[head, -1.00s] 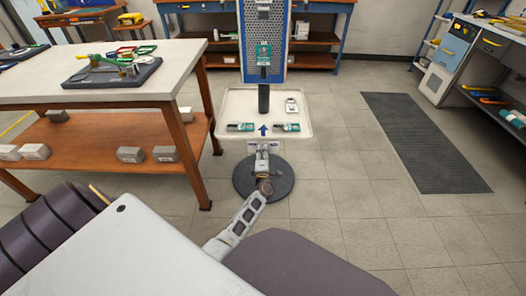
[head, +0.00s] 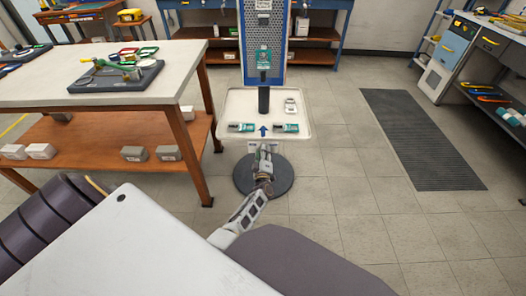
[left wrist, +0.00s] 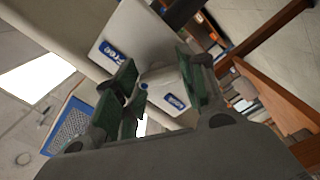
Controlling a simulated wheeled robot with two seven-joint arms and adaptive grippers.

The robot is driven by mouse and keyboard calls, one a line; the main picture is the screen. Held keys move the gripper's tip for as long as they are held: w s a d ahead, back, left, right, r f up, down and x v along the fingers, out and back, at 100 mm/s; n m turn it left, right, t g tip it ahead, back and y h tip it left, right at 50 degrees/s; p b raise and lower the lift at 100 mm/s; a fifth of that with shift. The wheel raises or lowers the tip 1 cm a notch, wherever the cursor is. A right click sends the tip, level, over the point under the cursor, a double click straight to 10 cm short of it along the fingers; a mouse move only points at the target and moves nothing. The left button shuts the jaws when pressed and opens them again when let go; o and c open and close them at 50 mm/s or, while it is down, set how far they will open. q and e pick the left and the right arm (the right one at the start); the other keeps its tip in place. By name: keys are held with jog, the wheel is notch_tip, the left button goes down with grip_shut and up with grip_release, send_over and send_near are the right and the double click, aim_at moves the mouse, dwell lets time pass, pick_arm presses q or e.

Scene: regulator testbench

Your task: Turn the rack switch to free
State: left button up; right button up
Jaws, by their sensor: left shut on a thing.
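The rack is a blue perforated panel (head: 264,50) on a post with a white tray (head: 296,110) and a round dark base. My left gripper (head: 263,150) is at the tray's front edge, over a small labelled plate there. In the left wrist view, my green-padded fingers (left wrist: 160,82) are shut around a pale block, which I take to be the rack switch (left wrist: 155,76). A blue label reading "Free" (left wrist: 111,53) is on the pale surface to its left. A second blue label (left wrist: 175,102) lies between the fingers; its word is unclear. The switch is hidden in the head view.
Small green and white devices (head: 285,128) lie on the tray around a blue arrow. A workbench (head: 130,102) with a lower shelf stands close on the left. A dark floor mat (head: 420,135) lies to the right, with open tiled floor between it and the rack.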

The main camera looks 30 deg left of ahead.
pick_arm(q)
jog(key=shift+m+p, duration=0.55)
jog(key=shift+m, duration=0.95)
pick_arm(e)
jog(key=shift+s+d+f, duration=0.1)
jog(key=shift+f, duration=0.4)
jog(key=shift+s+d+f, duration=0.1)
jog(key=shift+f, duration=0.35)
pick_arm(q)
jog(key=shift+f, duration=0.1)
pick_arm(e)
jog(key=shift+f, duration=0.1)
pick_arm(q)
jog(key=o, duration=1)
pick_arm(e)
jog(key=shift+f, duration=0.1)
